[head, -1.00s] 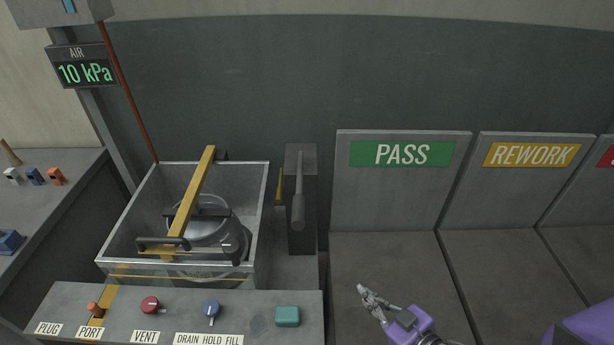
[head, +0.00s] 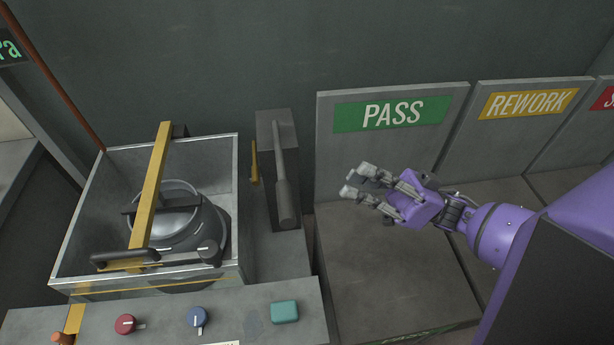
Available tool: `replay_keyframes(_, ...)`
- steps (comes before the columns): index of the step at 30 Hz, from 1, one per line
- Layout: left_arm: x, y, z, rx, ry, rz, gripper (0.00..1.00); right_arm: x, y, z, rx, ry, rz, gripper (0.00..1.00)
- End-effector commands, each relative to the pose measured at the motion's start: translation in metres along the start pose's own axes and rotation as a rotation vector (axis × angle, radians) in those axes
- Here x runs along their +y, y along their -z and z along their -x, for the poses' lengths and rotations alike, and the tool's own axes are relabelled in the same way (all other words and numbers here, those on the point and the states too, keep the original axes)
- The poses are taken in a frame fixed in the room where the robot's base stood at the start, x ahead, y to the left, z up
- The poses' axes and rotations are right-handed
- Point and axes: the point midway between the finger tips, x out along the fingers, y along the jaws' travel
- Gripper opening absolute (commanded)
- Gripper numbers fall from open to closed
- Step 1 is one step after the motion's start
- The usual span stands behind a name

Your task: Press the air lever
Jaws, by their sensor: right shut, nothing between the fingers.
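The air lever (head: 284,185) is a long dark grey handle with a thicker lower end. It hangs along the front of a dark grey upright block (head: 268,126), to the right of the glass-walled tank. My right gripper (head: 358,181) reaches in from the right on a purple arm, in front of the PASS panel. It is shut and empty. Its fingertips point left toward the lever, with a visible gap between them and it. My left gripper is not in view.
The tank (head: 242,200) holds a metal vessel (head: 190,226) under a yellow bar (head: 153,180). The PASS bin (head: 390,270) looks empty.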

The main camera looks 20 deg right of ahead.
Motion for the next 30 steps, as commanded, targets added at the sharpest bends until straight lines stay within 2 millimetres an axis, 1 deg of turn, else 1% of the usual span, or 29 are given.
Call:
replay_keyframes(2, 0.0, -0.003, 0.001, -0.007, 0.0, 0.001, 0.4, 0.0, 0.0, 0.0, 0.0, -0.001, 0.001, 0.0)
replay_keyframes(5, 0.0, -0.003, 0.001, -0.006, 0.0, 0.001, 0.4, 0.0, 0.0, -0.001, 0.0, -0.001, 0.003, 0.0)
replay_keyframes(8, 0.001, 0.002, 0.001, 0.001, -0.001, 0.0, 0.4, 0.0, 0.001, -0.005, 0.0, -0.001, 0.004, 0.0)
replay_keyframes(11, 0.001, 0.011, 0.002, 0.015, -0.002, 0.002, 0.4, 0.0, 0.002, -0.016, 0.001, 0.002, 0.006, 0.0)
replay_keyframes(14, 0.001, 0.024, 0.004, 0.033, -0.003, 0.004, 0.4, -0.001, 0.004, -0.035, 0.004, 0.004, 0.008, 0.0)
replay_keyframes(18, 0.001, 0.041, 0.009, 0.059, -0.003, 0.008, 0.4, -0.001, 0.005, -0.067, 0.005, 0.005, 0.01, 0.0)
replay_keyframes(21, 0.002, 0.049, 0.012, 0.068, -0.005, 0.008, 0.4, -0.001, 0.006, -0.089, 0.006, 0.005, 0.011, 0.0)
replay_keyframes(24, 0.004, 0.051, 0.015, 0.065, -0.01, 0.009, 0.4, -0.001, 0.006, -0.108, 0.005, 0.006, 0.012, 0.0)
replay_keyframes(25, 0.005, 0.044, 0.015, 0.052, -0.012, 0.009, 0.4, 0.001, -0.004, -0.101, 0.002, -0.002, 0.006, 0.0)
replay_keyframes(27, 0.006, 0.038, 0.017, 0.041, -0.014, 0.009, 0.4, 0.001, -0.018, -0.095, 0.0, -0.005, 0.003, 0.0)
replay_keyframes(30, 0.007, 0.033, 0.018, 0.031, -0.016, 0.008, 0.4, 0.002, -0.029, -0.091, 0.0, -0.005, 0.002, 0.0)
